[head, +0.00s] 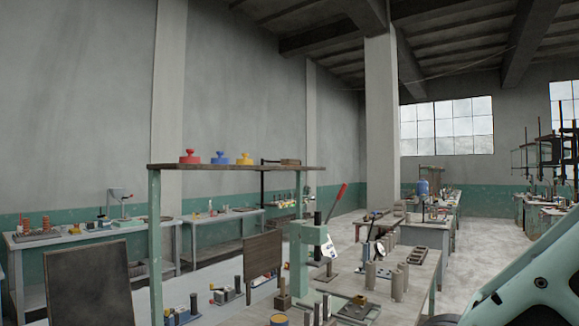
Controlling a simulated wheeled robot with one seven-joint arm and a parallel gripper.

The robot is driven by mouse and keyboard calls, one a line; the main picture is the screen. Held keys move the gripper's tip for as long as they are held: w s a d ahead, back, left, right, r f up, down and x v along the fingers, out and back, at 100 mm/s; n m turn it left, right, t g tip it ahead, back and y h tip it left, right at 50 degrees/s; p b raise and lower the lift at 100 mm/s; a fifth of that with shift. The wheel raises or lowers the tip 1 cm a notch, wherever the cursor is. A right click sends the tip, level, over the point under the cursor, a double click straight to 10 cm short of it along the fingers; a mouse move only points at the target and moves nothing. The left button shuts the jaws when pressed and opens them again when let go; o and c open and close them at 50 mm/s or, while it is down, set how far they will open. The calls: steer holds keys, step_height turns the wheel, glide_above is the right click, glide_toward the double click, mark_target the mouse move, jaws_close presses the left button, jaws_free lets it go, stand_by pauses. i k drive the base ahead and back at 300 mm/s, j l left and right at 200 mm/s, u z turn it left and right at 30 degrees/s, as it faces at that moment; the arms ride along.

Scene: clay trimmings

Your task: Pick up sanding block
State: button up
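I cannot make out a sanding block for certain in the head view. A small brown block (290,162) lies at the right end of the raised shelf, but it is too small to tell what it is. Only a pale green link of my own arm shows at the lower right corner. My gripper is not in view.
The raised shelf (220,168) carries red, blue and yellow knobbed pieces (221,158). Open floor (487,240) shows at the right.

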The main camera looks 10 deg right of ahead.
mark_target(283, 162)
steer(key=i+l+z, duration=0.65)
steer(key=i, duration=0.3)
steer(key=i+l+z, duration=0.15)
steer(key=i+z, duration=0.2)
steer(key=i, duration=0.15)
steer(key=i+z, duration=0.35)
steer(key=i, duration=0.2)
steer(key=i+l+u, duration=0.15)
steer(key=i, duration=0.95)
steer(key=i+u, duration=0.2)
steer(key=u, duration=0.2)
steer(key=i+l+u, duration=0.1)
steer(key=i+u, duration=0.15)
steer(key=u, duration=0.15)
steer(key=i+l+u, duration=0.15)
steer(key=u, duration=0.2)
